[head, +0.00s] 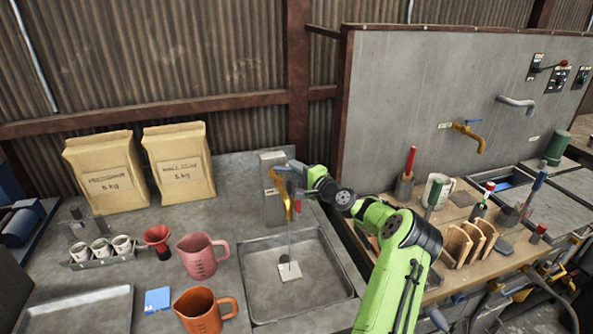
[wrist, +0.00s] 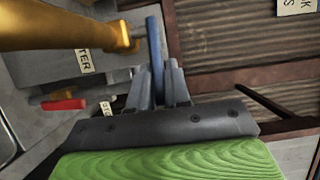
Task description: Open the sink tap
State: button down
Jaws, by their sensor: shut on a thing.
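The brass sink tap (head: 283,192) stands at the back of the sink (head: 246,287), on a grey upright block. In the wrist view the brass tap body (wrist: 60,28) crosses the upper left, with a blue lever (wrist: 155,45) beside it. My gripper (wrist: 160,82) is shut on the lower part of this lever, between its two grey fingers. In the head view my gripper (head: 290,171) is at the top of the tap, and the lever is mostly hidden. A thin vertical line runs below the spout; I cannot tell if it is water.
A small pale block (head: 289,273) lies in the sink. A pink jug (head: 202,256) and an orange jug (head: 205,310) stand left of it. Two paper bags (head: 180,163) are behind. A tool bench (head: 440,285) and another brass tap (head: 467,132) are right.

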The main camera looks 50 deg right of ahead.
jog(key=m+h, duration=0.1)
jog(key=a+h, duration=0.1)
jog(key=shift+s+a+m+h, duration=0.1)
jog(key=shift+s+m+h, duration=0.1)
jog(key=shift+m+h, duration=0.2)
jog(key=shift+s+a+m+g+h+p, duration=0.15)
jog(key=shift+a+m+g+h+p, duration=0.15)
jog(key=shift+m+g+h, duration=0.5)
jog(key=shift+s+a+m+g+h+p, duration=0.2)
jog(key=shift+m+h, duration=0.3)
jog(key=shift+h, duration=0.6)
jog(key=shift+d, duration=0.1)
jog(key=c, duration=1.2)
grip_release()
jog(key=shift+o, duration=0.2)
jog(key=b+v, duration=0.5)
jog(key=v, duration=1)
jog(key=shift+s+a+b, duration=0.2)
jog(key=shift+s+b, duration=0.15)
jog(key=shift+b, duration=0.05)
